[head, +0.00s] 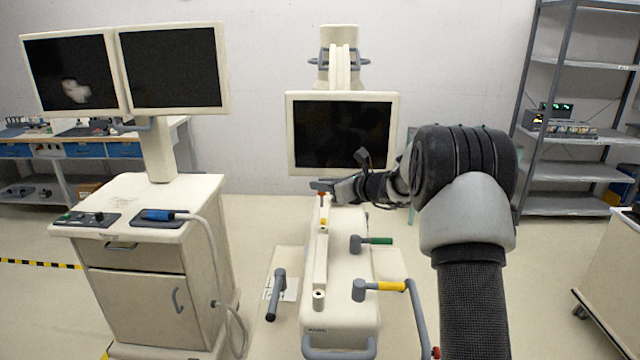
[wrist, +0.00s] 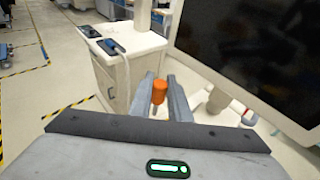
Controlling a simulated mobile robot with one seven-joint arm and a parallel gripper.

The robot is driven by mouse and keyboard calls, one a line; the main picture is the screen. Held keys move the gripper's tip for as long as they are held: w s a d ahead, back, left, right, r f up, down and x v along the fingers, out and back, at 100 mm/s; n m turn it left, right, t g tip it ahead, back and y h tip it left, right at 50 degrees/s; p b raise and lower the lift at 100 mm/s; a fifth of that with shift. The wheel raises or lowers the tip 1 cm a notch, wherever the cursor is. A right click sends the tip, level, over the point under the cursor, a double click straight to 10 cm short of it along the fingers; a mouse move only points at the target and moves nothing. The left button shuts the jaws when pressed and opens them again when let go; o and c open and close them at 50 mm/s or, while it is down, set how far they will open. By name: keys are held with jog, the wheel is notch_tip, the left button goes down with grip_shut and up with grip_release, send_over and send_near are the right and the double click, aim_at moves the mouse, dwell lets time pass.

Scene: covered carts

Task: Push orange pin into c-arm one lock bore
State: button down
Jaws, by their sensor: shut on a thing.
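The orange pin (wrist: 159,91) is between my two fingers in the wrist view, with its orange head up and a thin shaft below. My gripper (wrist: 162,88) is shut on it. In the head view my gripper (head: 320,186) is above the far end of the cream beam on the c-arm unit (head: 340,318), and a small orange bit of the pin (head: 323,195) shows just under the fingertips. I cannot tell whether the shaft is in a bore. A dark round hole (head: 319,294) shows at the beam's near end.
A black monitor (head: 342,132) stands close behind my gripper. A cart with two screens (head: 150,270) stands at left, shelves (head: 570,120) at right.

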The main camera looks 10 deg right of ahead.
jog(key=shift+s+d, duration=0.15)
jog(key=shift+s, duration=0.05)
jog(key=shift+f+b, duration=0.25)
jog(key=shift+b, duration=0.25)
notch_tip(320, 180, down, 5)
jog(key=b, duration=0.4)
jog(key=shift+f, duration=0.15)
jog(key=shift+f+b, duration=2.55)
jog(key=shift+b, duration=0.3)
dwell(1.1)
jog(key=c, duration=1.6)
grip_release()
jog(key=shift+s, duration=0.1)
jog(key=v, duration=1.7)
jog(key=shift+s+r, duration=0.1)
jog(key=shift+r, duration=0.1)
